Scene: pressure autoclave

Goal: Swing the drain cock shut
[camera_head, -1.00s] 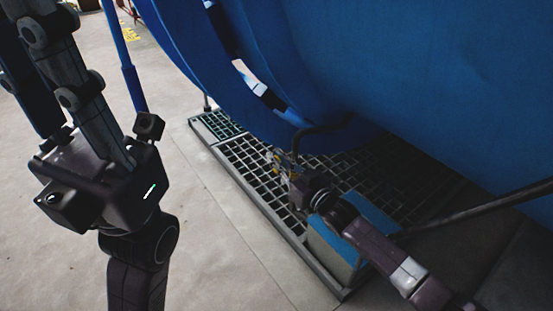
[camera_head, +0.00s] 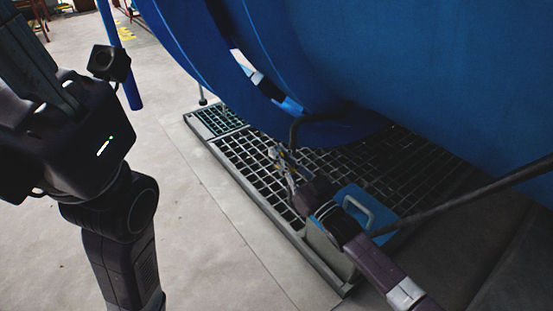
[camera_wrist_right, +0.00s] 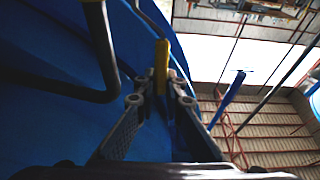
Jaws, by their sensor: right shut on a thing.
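The drain cock's yellow lever (camera_wrist_right: 162,66) stands upright in the right wrist view, its lower end between my right gripper's fingertips (camera_wrist_right: 160,88). My right gripper (camera_head: 279,158) is shut on it. In the head view the gripper is under the blue vessel (camera_head: 400,60), above the floor grating. The lever is too small there to read its angle, and the valve body cannot be made out. My left gripper (camera_head: 28,65) is at the upper left, away from the vessel. Its fingertips are cut off by the frame, so its opening cannot be judged.
A dark bent pipe (camera_head: 293,132) hangs from the vessel close beside my right gripper. A blue-topped box with a handle (camera_head: 347,200) stands beneath my right arm. The metal grating (camera_head: 240,160) covers the floor there. Open concrete floor (camera_head: 200,240) lies to the left.

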